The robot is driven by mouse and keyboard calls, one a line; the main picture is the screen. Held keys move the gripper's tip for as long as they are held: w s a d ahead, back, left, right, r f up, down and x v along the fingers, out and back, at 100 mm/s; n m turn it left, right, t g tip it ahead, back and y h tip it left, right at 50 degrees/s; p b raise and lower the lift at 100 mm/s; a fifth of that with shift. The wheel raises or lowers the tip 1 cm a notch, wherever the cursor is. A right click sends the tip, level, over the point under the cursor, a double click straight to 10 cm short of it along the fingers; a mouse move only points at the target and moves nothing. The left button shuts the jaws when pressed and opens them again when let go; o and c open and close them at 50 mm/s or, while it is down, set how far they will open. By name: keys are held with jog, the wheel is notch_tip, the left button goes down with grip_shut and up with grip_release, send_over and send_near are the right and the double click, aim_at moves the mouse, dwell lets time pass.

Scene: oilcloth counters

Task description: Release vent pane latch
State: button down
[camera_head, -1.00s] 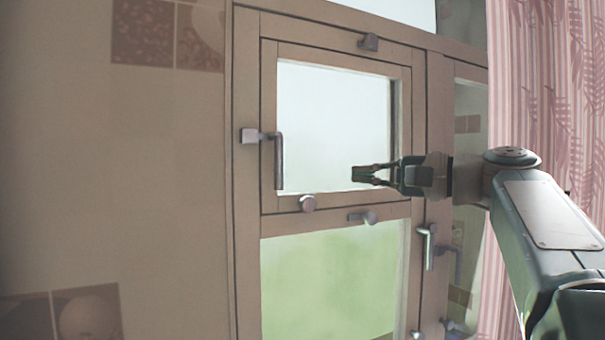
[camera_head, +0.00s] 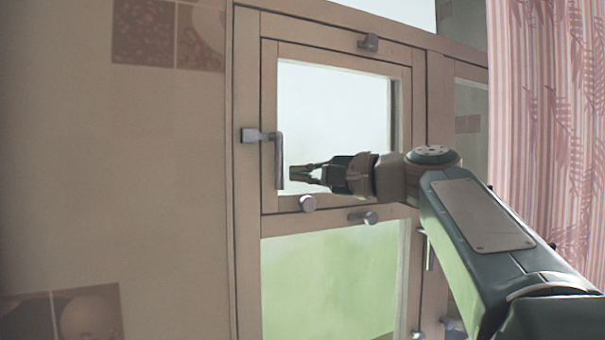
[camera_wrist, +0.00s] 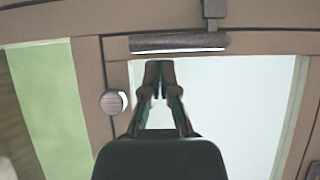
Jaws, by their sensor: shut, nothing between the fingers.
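The vent pane (camera_head: 335,110) is the small framed upper pane of the window, and it looks shut in its frame. Its latch (camera_head: 279,160) is a grey lever hanging straight down from a square mount on the left side of the frame. In the wrist view the latch lever (camera_wrist: 180,42) lies across the top, just beyond my fingertips. My gripper (camera_head: 293,173) is shut and empty, in front of the pane's lower left part, close to the right of the lever's lower end. In the wrist view my gripper (camera_wrist: 160,66) appears just short of the lever; I cannot tell whether they touch.
A stop (camera_head: 368,42) is on the top frame. A pink curtain (camera_head: 560,110) hangs at the right. The tiled wall (camera_head: 170,180) at left is clear.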

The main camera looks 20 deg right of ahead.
aim_at(278, 179)
jog(key=a+m+t, duration=0.1)
jog(key=m, duration=0.1)
jog(key=a+m+t, duration=0.1)
jog(key=m, duration=0.1)
jog(key=a+m+t+y, duration=0.1)
jog(key=a+m, duration=0.1)
jog(key=shift+s+f, duration=0.35)
jog(key=shift+s, duration=0.05)
jog(key=a+m+t, duration=0.1)
jog(key=m, duration=0.2)
jog(key=a+r+m+t+h, duration=0.1)
jog(key=a+m+t, duration=0.1)
jog(key=m, duration=0.1)
jog(key=a+r+m+t+h, duration=0.1)
jog(key=m+t, duration=0.1)
jog(key=shift+s+a+r+m, duration=0.2)
jog(key=shift+s+a+m, duration=0.05)
jog(key=shift+s+m, duration=0.15)
jog(key=shift+a+r, duration=0.1)
jog(key=shift+r, duration=0.55)
jog(key=shift+a+r, duration=0.1)
jog(key=shift+a, duration=0.1)
